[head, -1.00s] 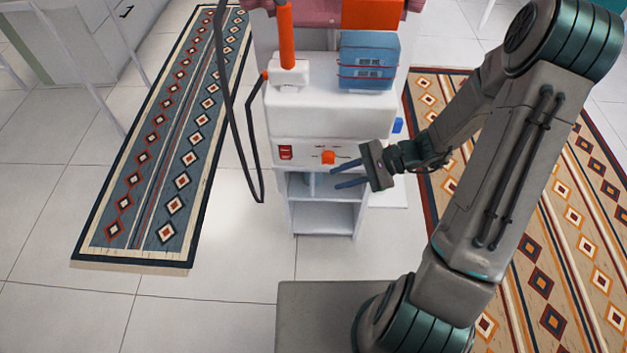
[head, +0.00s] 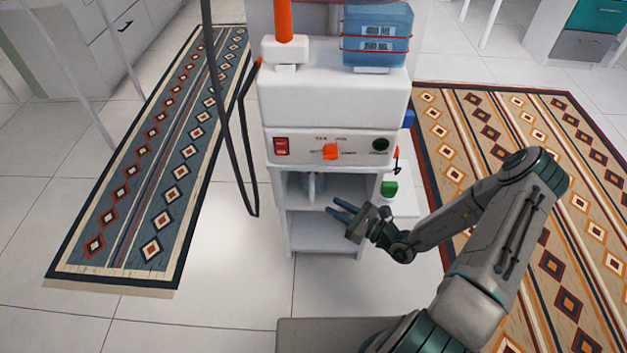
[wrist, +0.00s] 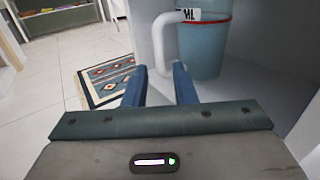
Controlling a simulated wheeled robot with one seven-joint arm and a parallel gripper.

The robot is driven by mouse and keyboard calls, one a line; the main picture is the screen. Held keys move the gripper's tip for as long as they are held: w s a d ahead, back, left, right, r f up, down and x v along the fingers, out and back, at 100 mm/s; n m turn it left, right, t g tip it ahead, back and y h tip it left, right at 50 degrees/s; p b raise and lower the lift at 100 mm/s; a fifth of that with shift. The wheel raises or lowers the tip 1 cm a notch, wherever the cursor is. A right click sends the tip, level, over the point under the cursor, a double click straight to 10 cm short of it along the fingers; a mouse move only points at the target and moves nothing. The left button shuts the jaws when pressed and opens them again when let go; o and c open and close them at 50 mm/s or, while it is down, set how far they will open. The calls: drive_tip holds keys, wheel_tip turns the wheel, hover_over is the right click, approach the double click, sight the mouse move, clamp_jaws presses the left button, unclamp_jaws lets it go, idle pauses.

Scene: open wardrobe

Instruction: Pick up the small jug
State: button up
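The small jug stands in the upper shelf opening of a white cabinet. In the head view the jug (head: 314,186) is small and partly hidden, with its pale handle facing out. In the wrist view the blue-teal body of the jug (wrist: 205,50) is at the upper right, with its white handle to the left and its top cut off. My gripper (head: 337,206) is at the right front of the shelf opening, open and empty. In the wrist view the fingers of my gripper (wrist: 159,78) are apart, with the lower part of the handle just beyond them.
The white cabinet (head: 330,101) has a shelf board and side walls close around the jug. A blue labelled container (head: 377,45) and an orange post (head: 284,22) stand on top. A black hose (head: 232,140) hangs at the left. A green block (head: 389,188) is at the right.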

sight(313, 179)
drive_tip(key=b+x, duration=0.1)
drive_tip(key=x, duration=0.2)
drive_tip(key=b+x, duration=0.1)
drive_tip(key=x, duration=0.3)
drive_tip(key=b+x, duration=0.1)
drive_tip(key=x, duration=0.2)
drive_tip(key=shift+a+f, duration=0.2)
drive_tip(key=shift+f, duration=0.1)
drive_tip(key=shift+w+a+r, duration=0.15)
drive_tip(key=shift+w+a, duration=0.1)
drive_tip(key=shift+a, duration=0.05)
clamp_jaws()
